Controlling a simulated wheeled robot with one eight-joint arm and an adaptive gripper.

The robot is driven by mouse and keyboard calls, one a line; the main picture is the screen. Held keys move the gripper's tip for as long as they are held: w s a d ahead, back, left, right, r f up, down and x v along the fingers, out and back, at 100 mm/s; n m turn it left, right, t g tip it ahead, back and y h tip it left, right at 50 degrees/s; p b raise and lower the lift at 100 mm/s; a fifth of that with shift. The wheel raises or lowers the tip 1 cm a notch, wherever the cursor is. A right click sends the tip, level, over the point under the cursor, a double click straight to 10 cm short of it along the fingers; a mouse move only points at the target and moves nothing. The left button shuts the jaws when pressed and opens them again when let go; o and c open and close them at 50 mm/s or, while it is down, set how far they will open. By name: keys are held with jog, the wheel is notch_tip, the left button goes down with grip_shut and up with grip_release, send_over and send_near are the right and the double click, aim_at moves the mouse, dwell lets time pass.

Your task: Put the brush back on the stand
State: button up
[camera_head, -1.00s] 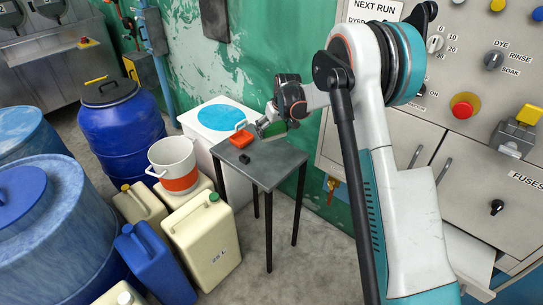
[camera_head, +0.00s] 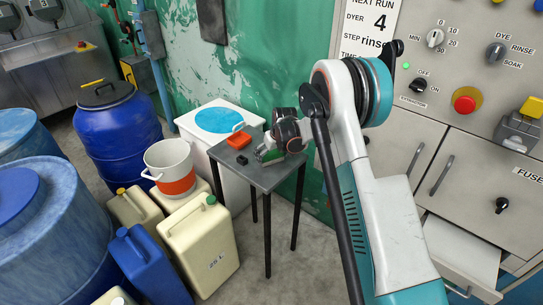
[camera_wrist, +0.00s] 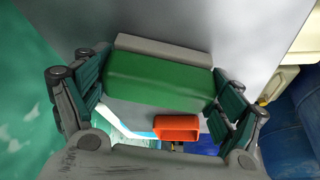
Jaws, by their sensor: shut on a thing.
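The brush is a green block with a pale grey strip along one long side, seen large in the wrist view (camera_wrist: 158,80). My gripper (camera_wrist: 160,88) is shut on it, with fingers at both ends. I cannot tell whether the brush touches the tabletop. No separate stand is clear; this table may be it.
An orange tray (camera_head: 239,140) and a small black object (camera_head: 242,160) sit on the table's left part. A white bin with a blue top (camera_head: 221,119) stands behind. A bucket (camera_head: 170,160) and several canisters crowd the left. The control cabinet (camera_head: 405,135) is at right.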

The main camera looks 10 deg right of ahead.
jog(key=o, duration=0.9)
jog(key=shift+f, duration=0.1)
jog(key=shift+c, duration=0.2)
jog(key=s+r+m+t+p, duration=0.1)
jog(key=s+r+p, duration=0.1)
jog(key=s+r, duration=1.1)
jog(key=s+r+p, duration=0.1)
jog(key=s+r, duration=0.8)
jog(key=r, duration=0.8)
jog(key=s+r+m+t+h, duration=0.1)
jog(key=s+t, duration=0.1)
jog(key=s, duration=2.3)
jog(key=shift+m, duration=0.3)
